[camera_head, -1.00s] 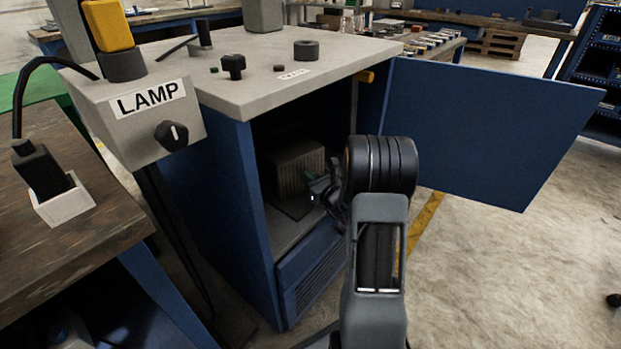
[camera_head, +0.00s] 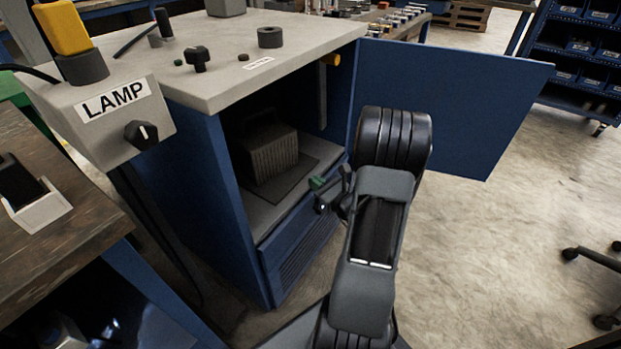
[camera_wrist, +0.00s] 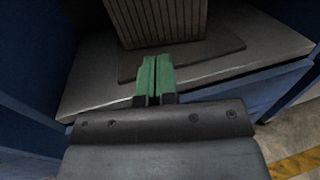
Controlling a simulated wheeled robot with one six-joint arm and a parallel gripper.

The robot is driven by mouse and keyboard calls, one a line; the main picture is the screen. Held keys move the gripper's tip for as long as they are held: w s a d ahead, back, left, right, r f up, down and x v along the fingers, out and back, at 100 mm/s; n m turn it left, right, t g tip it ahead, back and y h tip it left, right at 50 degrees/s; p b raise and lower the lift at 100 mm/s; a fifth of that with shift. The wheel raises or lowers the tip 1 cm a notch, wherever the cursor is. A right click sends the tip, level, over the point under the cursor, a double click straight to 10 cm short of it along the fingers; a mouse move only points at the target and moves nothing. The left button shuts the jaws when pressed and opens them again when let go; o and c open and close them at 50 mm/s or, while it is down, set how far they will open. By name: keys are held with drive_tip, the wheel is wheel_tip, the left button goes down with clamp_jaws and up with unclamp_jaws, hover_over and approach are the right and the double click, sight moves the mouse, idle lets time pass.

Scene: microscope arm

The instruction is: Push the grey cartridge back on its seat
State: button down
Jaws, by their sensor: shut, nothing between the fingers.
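The grey cartridge (camera_head: 269,152) is a ribbed block standing inside the open blue cabinet, on a dark flat seat plate (camera_head: 303,171). Its ribbed front also fills the top of the wrist view (camera_wrist: 155,18). My gripper (camera_head: 317,183) is at the front opening of the cabinet, in front of the cartridge and apart from it. Its green fingertips (camera_wrist: 155,75) are together with nothing between them and point toward the cartridge. A strip of the dark plate shows in front of the cartridge. The cartridge's back is hidden in shadow.
The blue cabinet door (camera_head: 455,105) stands open to the right of my arm. The cabinet's grey top (camera_head: 225,70) carries knobs. A lamp box (camera_head: 110,115) is at left beside a wooden bench (camera_head: 70,235). The floor at right is mostly free.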

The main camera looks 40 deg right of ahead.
idle(0.3)
drive_tip(key=s+a+f+n+g+y, duration=0.1)
drive_tip(key=s+a+n+g+y, duration=0.3)
drive_tip(key=a+n+g, duration=0.5)
drive_tip(key=s+a+f+n+g+y, duration=0.1)
drive_tip(key=s+a+n+g+y, duration=0.1)
drive_tip(key=s+a+n+g, duration=0.7)
wheel_tip(320, 180, up, 9)
drive_tip(key=w+a+n+t+h, duration=0.1)
drive_tip(key=n+h, duration=0.7)
drive_tip(key=n, duration=0.8)
drive_tip(key=shift+a+r+t+h, duration=0.15)
drive_tip(key=shift+a+t+h, duration=0.3)
drive_tip(key=shift+t, duration=0.55)
drive_tip(key=c, duration=1.8)
unclamp_jaws()
drive_tip(key=shift+c, duration=0.2)
